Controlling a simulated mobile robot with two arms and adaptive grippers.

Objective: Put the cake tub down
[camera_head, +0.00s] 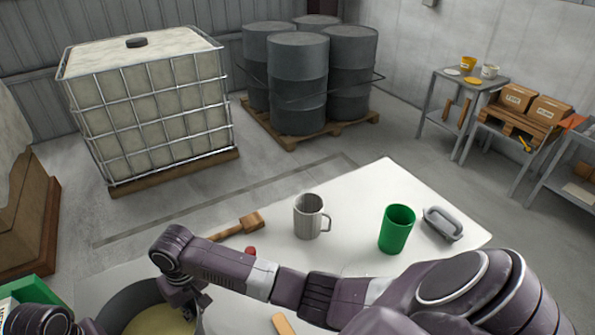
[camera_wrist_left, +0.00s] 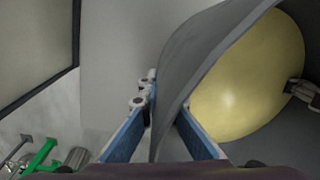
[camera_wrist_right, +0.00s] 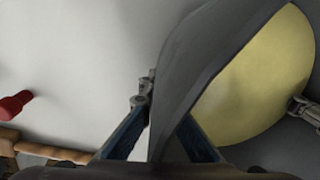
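The cake tub (camera_head: 118,302), a dark grey round tub with a smooth yellow mass inside, is at the lower left of the head view, partly cut off. My right gripper (camera_head: 193,303) reaches its right rim. In the right wrist view, the fingers stand on either side of the tub wall (camera_wrist_right: 205,55) and close on it. In the left wrist view, my left gripper (camera_wrist_left: 165,115) likewise pinches the wall (camera_wrist_left: 195,60) at the opposite side. I cannot tell whether the tub's bottom touches the table.
The white table (camera_head: 365,200) holds a grey mug (camera_head: 308,217), a green cup (camera_head: 396,229), a grey handled object (camera_head: 443,224) and a wooden mallet (camera_head: 243,226). A small red object (camera_head: 251,251) lies near the mallet. A green box (camera_head: 36,289) is left of the tub.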

